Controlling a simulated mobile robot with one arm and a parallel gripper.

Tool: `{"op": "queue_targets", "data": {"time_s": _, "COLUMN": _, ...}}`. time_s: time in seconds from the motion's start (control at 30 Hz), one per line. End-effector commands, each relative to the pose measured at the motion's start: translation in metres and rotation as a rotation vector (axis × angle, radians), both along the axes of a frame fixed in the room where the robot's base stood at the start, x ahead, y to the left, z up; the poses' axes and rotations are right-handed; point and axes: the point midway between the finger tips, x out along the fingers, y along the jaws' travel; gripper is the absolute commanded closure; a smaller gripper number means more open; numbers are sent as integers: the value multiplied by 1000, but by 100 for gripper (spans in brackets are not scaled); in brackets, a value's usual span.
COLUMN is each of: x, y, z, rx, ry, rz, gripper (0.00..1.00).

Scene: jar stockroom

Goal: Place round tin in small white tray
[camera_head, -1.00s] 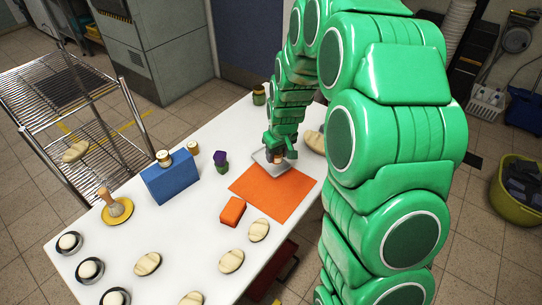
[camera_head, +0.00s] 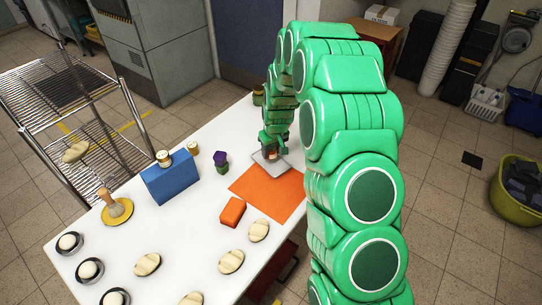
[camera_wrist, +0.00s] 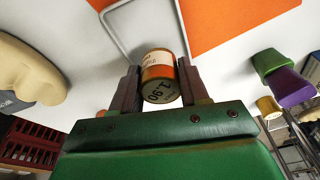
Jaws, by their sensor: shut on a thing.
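My gripper (camera_head: 272,152) is low over the small white tray (camera_head: 284,166) on the white table. In the wrist view my gripper (camera_wrist: 160,82) has its two dark fingers on either side of a round tin (camera_wrist: 158,64) with an orange and cream label and "06" marked on its end. The gripper is shut on the tin. The tray's rim (camera_wrist: 113,36) shows beyond the tin in the wrist view. I cannot tell whether the tin touches the tray floor.
An orange mat (camera_head: 275,191) lies beside the tray, with an orange block (camera_head: 232,212) near it. A blue block (camera_head: 171,182), a purple-and-green item (camera_head: 221,162) and several pale oval loaves stand on the table. A wire rack (camera_head: 85,130) is at left.

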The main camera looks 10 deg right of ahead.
Motion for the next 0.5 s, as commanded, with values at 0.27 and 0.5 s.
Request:
{"op": "queue_targets", "data": {"time_s": 0.27, "x": 6, "y": 0, "z": -7, "rx": 0, "ry": -1, "rz": 0, "gripper": 91}}
{"op": "queue_targets", "data": {"time_s": 0.5, "x": 9, "y": 0, "z": -33, "rx": 0, "ry": -2, "rz": -1, "gripper": 91}}
